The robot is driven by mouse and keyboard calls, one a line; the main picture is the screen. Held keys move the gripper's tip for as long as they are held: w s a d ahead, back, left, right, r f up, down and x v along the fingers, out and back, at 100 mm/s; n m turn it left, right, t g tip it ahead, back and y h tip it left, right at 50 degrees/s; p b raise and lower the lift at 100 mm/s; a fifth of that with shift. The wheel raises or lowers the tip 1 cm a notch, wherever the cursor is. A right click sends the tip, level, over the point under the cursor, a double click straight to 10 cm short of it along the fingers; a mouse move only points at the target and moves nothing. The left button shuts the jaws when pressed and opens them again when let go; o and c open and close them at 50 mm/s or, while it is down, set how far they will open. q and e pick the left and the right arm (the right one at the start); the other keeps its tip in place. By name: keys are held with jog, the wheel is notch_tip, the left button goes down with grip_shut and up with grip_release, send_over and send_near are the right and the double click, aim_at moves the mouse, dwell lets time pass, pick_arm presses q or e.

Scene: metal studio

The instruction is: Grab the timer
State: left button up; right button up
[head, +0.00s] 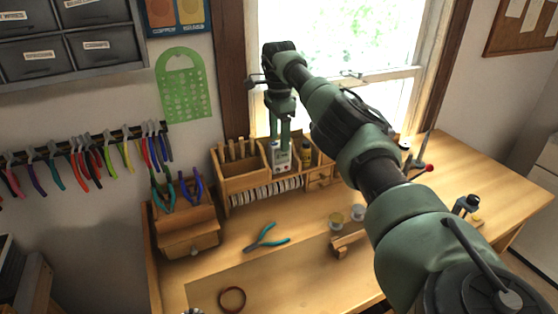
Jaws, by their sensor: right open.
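A small pale box with a dark face (281,157), which looks like the timer, stands in the wooden desk organizer (240,182) in front of the window. My right gripper (280,139) points down at it, with its green fingers apart at the box's upper part. I cannot tell whether the fingers touch it. The upper end of the box is partly hidden by the fingers. My left gripper is not in view.
A yellow bottle (306,153) stands close to the right of the box. Wooden-handled tools (236,149) stand to its left. A plier holder (187,228) stands at left.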

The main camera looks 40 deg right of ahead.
aim_at(279, 153)
jog(key=shift+f, duration=0.55)
jog(key=shift+s+f+p, duration=0.1)
jog(key=shift+f+p, duration=0.15)
jog(key=shift+p, duration=0.2)
notch_tip(279, 153, down, 4)
jog(key=shift+f+p, duration=0.15)
jog(key=shift+p, duration=0.95)
jog(key=shift+f, duration=0.15)
jog(key=shift+c, duration=0.3)
grip_shut()
